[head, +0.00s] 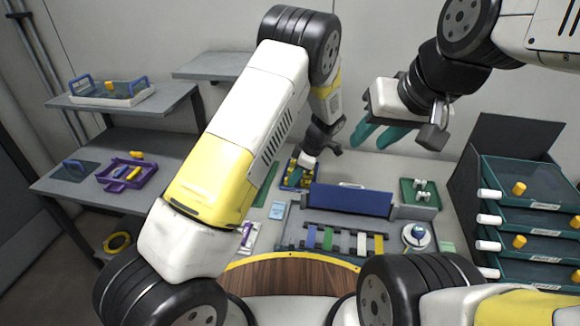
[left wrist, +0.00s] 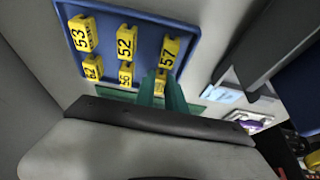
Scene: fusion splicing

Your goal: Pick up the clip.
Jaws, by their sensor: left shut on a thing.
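A blue tray (head: 285,186) with several yellow numbered clips lies on the table at the centre left. In the left wrist view, the blue tray (left wrist: 150,20) holds clips marked 53 (left wrist: 82,34), 52 (left wrist: 126,41) and 57 (left wrist: 170,52) in one row, with more in the row nearer me. My left gripper (head: 297,172) is down at the tray. In the left wrist view, its teal fingers (left wrist: 161,88) are shut on a yellow clip (left wrist: 160,82) at the end of the near row; its number is partly hidden. My right gripper (head: 374,145) is raised, open and empty.
A blue panel (head: 350,200) stands right of the tray, with a rack of coloured pieces (head: 345,240) in front. A green tray (head: 420,193) lies beyond it. Stacked drawers (head: 530,205) stand at the right, and shelves (head: 125,115) at the left.

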